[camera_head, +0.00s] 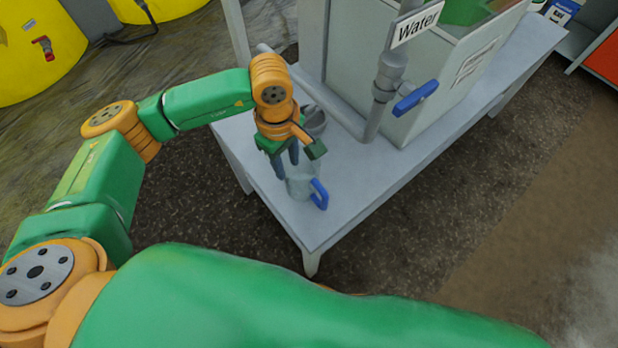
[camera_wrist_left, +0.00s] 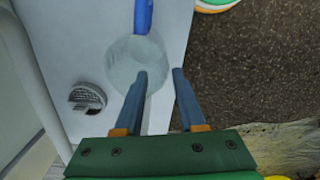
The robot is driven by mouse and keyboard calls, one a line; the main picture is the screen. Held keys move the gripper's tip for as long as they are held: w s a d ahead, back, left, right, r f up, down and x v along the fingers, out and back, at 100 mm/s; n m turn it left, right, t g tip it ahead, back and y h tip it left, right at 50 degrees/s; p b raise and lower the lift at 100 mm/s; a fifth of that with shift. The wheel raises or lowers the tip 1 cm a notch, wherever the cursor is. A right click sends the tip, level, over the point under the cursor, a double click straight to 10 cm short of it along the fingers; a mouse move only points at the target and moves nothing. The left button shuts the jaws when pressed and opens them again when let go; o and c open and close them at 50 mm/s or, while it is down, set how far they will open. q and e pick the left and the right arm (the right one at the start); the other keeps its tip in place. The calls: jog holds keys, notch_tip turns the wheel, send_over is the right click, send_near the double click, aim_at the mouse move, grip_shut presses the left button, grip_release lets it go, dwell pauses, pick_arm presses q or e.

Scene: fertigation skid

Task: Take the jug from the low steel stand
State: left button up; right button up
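The jug (camera_head: 299,188) is clear with a blue handle (camera_head: 319,194). It stands upright near the front corner of the low steel stand (camera_head: 355,190). My left gripper (camera_head: 285,170) is open, pointing down at the jug's rear left side. In the left wrist view, the jug (camera_wrist_left: 125,58) and its blue handle (camera_wrist_left: 143,15) lie ahead of the open fingers (camera_wrist_left: 160,74). One finger overlaps the jug and the other is to its right. I cannot tell whether either touches it. My right gripper is out of view.
A grey pipe with a blue valve lever (camera_head: 415,97) and a "Water" sign (camera_head: 417,23) rises behind the jug, beside a pale tank (camera_head: 440,85). Stand surface right of the jug is clear.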

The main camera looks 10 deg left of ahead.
pick_arm(q)
jog(key=shift+w+a+f, duration=0.1)
jog(key=shift+a+f, duration=0.2)
jog(key=shift+f, duration=0.15)
send_over(288, 193)
notch_tip(288, 193, down, 6)
jog(key=shift+p, duration=0.35)
grip_shut()
dwell(0.8)
